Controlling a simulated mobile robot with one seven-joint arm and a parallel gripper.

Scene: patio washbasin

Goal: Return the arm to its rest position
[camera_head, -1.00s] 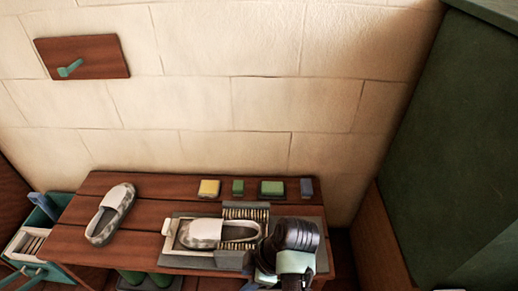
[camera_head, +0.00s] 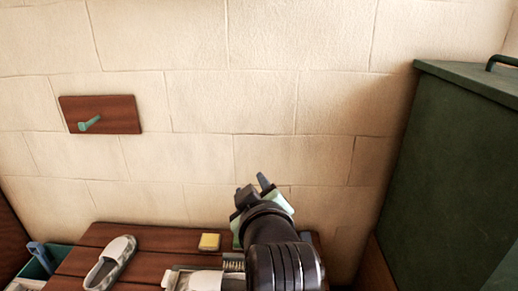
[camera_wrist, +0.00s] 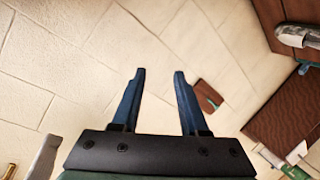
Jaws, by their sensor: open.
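My gripper (camera_head: 251,186) is raised above the wooden table (camera_head: 150,238), in front of the pale block wall. Its two fingers stand apart and point up towards the wall. In the wrist view my gripper (camera_wrist: 159,73) shows two dark blue fingers with a clear gap and nothing between them. My forearm hides the right part of the table.
A grey-and-white shoe (camera_head: 110,262) lies on the table's left. Another pale shoe (camera_head: 207,281) lies in a tray, partly cut off. A yellow block (camera_head: 209,242) sits behind it. A wall board with a green hook (camera_head: 90,123) hangs left; a green cabinet (camera_head: 455,170) stands right.

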